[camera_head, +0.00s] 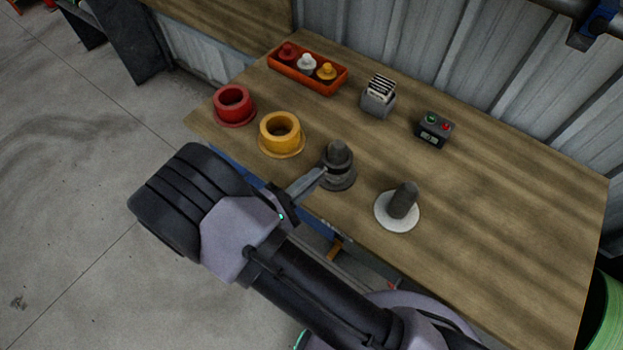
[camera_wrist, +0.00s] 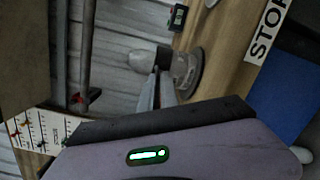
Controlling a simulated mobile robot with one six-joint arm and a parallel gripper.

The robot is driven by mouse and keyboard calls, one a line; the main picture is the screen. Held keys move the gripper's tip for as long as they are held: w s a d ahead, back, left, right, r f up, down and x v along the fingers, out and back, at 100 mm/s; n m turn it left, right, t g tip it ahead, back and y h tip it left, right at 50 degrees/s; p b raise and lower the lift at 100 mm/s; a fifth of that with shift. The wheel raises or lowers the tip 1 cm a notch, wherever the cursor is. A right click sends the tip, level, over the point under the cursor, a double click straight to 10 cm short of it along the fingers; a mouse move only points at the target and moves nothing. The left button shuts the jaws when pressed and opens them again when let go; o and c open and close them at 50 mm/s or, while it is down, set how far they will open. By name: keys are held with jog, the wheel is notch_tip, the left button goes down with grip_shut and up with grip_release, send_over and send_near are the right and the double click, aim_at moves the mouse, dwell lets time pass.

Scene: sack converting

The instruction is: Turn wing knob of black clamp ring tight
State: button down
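The black clamp ring (camera_head: 337,177) sits around a dark, round-topped post (camera_head: 338,153) near the table's front edge. My gripper (camera_head: 321,172) reaches in from the left, its fingertips at the ring's near left side. In the wrist view the fingers (camera_wrist: 159,74) come close together at a dark block beside a grey post (camera_wrist: 187,68) with a round base. The wing knob cannot be made out apart from the fingertips. I cannot tell whether the fingers are closed on it.
A red ring (camera_head: 234,118) and a yellow ring (camera_head: 281,148) stand to the left. A dark post on a white disc (camera_head: 381,211) stands to the right. Behind are an orange tray (camera_head: 307,84), a grey card holder (camera_head: 378,105) and a button box (camera_head: 433,133). The table's right side is clear.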

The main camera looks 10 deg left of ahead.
jog(key=shift+m, duration=0.5)
jog(key=c, duration=1.6)
grip_release()
jog(key=p+v, duration=0.3)
jog(key=v, duration=1.4)
jog(key=shift+s, duration=0.25)
